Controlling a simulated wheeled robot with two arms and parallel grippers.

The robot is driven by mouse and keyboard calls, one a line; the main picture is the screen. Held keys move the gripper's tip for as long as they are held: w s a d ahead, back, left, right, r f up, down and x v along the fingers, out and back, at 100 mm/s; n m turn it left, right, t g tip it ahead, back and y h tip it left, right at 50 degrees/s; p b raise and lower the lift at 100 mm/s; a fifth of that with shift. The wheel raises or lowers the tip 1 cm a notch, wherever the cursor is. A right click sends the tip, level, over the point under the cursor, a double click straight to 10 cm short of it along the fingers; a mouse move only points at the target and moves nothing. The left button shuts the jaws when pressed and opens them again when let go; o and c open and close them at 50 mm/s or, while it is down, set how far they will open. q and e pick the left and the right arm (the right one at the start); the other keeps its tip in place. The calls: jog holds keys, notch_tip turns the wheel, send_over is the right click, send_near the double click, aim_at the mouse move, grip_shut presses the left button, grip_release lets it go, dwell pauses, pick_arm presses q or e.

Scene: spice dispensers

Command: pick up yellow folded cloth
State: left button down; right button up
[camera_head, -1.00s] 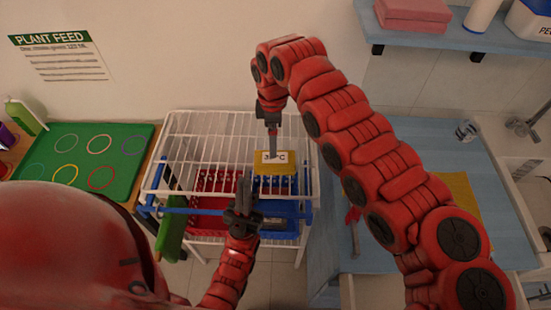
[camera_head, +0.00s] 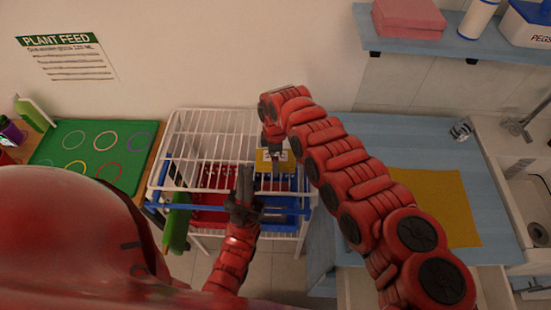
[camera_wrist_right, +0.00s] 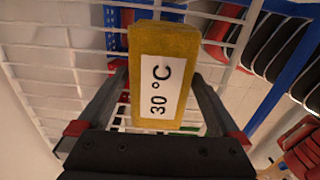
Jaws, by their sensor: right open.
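The yellow folded cloth (camera_head: 264,167) is a small block on the white wire rack (camera_head: 215,122), partly hidden by my right gripper (camera_head: 277,158) in the head view. In the right wrist view the cloth (camera_wrist_right: 163,42) carries a white "30 °C" label. My right gripper (camera_wrist_right: 160,78) is open, with one finger on each side of the cloth; gaps show between the fingers and its sides. My left gripper (camera_head: 244,180) points up in front of the rack, left of the cloth. Its fingers look close together, but their opening is unclear.
Red and blue bins (camera_head: 282,205) sit lower in the rack. A flat yellow sheet (camera_head: 440,205) lies on the blue counter (camera_head: 380,130) at right. A green board with rings (camera_head: 95,150) is at left. A shelf (camera_head: 440,42) with pink folded cloths (camera_head: 412,18) is at upper right.

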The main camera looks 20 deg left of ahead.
jog(key=c, duration=1.3)
jog(key=shift+r, duration=0.1)
